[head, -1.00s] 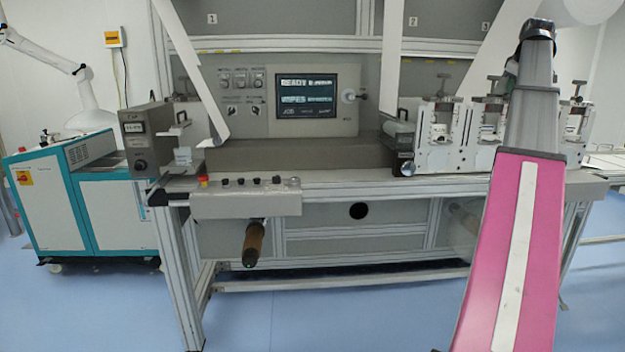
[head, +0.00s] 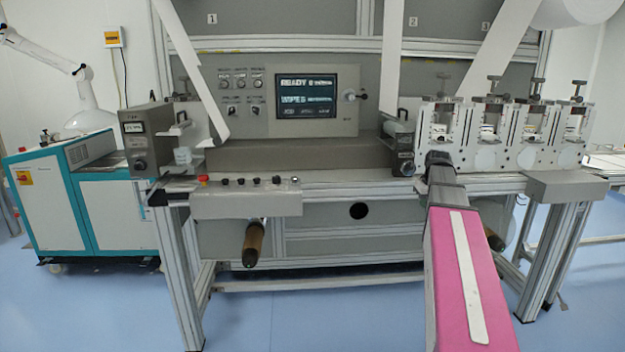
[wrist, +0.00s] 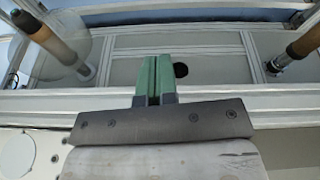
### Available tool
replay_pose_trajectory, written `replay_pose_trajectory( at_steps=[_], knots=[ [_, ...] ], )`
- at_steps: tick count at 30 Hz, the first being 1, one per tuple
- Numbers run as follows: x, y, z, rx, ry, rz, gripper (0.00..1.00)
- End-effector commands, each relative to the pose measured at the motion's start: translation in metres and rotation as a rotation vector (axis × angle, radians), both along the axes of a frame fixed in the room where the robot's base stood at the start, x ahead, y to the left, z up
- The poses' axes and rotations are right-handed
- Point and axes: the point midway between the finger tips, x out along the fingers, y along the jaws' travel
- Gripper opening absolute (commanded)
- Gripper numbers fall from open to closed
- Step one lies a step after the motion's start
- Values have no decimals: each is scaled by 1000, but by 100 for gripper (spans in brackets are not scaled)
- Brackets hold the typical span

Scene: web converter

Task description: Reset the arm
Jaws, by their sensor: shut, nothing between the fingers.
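My gripper (wrist: 157,78) shows in the wrist view with its two green fingers together and nothing between them. It is in front of the machine's grey lower panel, and no contact with it shows. My pink arm (head: 470,270) rises from the bottom right in the head view. Its dark far end (head: 438,165) overlaps the right part of the machine's front edge. My fingers cannot be made out in the head view.
The grey web converter (head: 300,155) fills the middle, with a lit screen (head: 306,95) and a button box (head: 245,200) jutting forward. Brown rollers (head: 253,243) stick out below, also in the wrist view (wrist: 300,40). A teal-white cabinet (head: 100,200) stands left. Blue floor is clear in front.

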Motion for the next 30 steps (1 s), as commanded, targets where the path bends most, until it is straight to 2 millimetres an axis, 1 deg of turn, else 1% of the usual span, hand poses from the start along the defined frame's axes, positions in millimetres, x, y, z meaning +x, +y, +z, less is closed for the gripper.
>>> replay_pose_trajectory(
  at_steps=[1,3,5,6,11,12,15,17,21,24,27,30],
  knots=[
    [-11,18,-23,8,18,-7,0],
    [-21,38,-50,17,40,-22,0],
    [-30,54,-72,24,59,-37,0],
    [-37,65,-87,27,71,-46,0],
    [-68,106,-142,37,122,-82,0],
    [-77,116,-155,40,135,-91,0],
    [-101,140,-186,41,165,-113,0],
    [-117,154,-203,41,184,-126,0],
    [-154,182,-240,38,225,-157,0],
    [-177,198,-259,33,247,-175,0],
    [-195,208,-273,28,264,-188,0],
    [-205,214,-282,26,274,-198,0]
  ],
)
